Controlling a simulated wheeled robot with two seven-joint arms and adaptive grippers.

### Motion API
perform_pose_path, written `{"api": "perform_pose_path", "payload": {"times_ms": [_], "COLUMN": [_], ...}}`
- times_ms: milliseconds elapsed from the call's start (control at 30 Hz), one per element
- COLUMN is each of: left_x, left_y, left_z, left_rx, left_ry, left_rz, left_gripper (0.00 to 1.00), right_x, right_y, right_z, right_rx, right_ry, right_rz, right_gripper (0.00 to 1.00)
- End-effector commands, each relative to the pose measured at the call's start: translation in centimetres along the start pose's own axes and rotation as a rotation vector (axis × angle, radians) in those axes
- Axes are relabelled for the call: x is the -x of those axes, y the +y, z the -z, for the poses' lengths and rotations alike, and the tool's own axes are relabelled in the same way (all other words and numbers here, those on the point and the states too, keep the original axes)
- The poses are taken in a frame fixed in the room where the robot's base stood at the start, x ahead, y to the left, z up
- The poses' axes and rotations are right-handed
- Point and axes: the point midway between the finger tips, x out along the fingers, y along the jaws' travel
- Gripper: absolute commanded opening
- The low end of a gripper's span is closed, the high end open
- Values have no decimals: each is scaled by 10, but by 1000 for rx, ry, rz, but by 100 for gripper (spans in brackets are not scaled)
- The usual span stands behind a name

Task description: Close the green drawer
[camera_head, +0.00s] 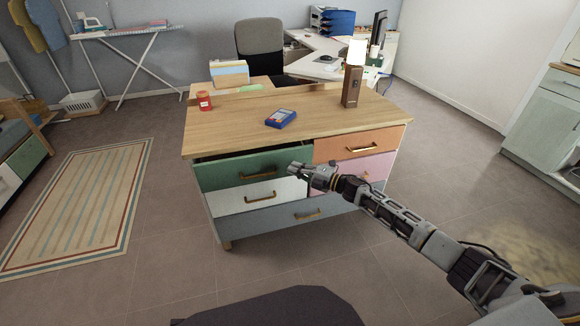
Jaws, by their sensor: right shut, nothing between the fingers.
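The green drawer (232,172) is at the upper left of the wooden-topped dresser (240,124). It stands out a little from the front, with a dark gap between its top edge and the dresser top. Its brass handle (258,173) faces me. My right gripper (292,172) is shut and empty in front of the right part of the green drawer, near the handle's right end. I cannot tell whether it touches the drawer front. The gripper hides part of the drawer's right edge. My left gripper is not in view.
A white drawer (225,201) lies below the green one, with orange (375,142) and pink drawers to the right. A red jar (204,101), a blue box (281,118) and a brown lamp (352,85) stand on top. Open floor surrounds the dresser's front.

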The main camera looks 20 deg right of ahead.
Motion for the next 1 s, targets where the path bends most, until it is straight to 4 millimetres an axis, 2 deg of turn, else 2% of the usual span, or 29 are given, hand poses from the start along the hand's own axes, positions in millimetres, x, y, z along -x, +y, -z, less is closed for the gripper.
{"api": "perform_pose_path", "payload": {"times_ms": [300, 500, 1000], "left_x": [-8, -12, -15], "left_y": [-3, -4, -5], "left_z": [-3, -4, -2], "left_rx": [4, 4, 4], "left_ry": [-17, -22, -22], "left_rz": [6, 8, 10], "left_gripper": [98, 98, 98], "right_x": [33, 46, 50], "right_y": [0, 0, 0], "right_z": [0, 0, 0], "right_rx": [-2, -1, -1], "right_ry": [-1, 0, 0], "right_rz": [2, 0, 0], "right_gripper": [0, 0, 0]}}
